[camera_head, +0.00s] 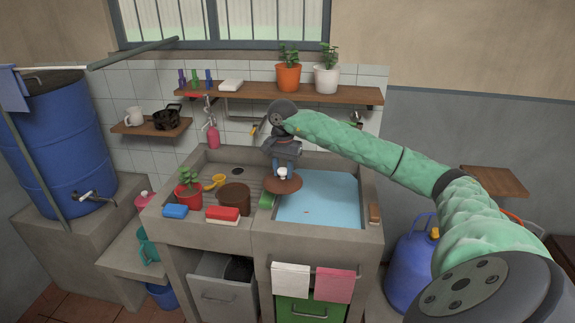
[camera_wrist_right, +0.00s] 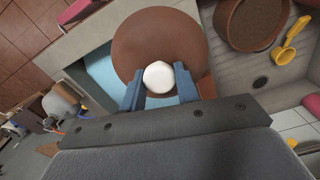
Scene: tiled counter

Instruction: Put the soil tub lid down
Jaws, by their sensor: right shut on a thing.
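My right gripper (camera_head: 283,168) is shut on the white knob (camera_wrist_right: 158,75) of the brown soil tub lid (camera_head: 284,184). The round lid also shows in the right wrist view (camera_wrist_right: 150,35). It hangs over the left edge of the water-filled basin, beside the divider. The brown soil tub (camera_head: 234,197) stands open on the drainboard to the left of the lid. Its dark soil shows in the right wrist view (camera_wrist_right: 258,20). My left gripper is in neither view.
Left of the tub stand a yellow scoop (camera_head: 215,182) and a potted red plant (camera_head: 188,192). Blue water (camera_head: 325,200) fills the right basin.

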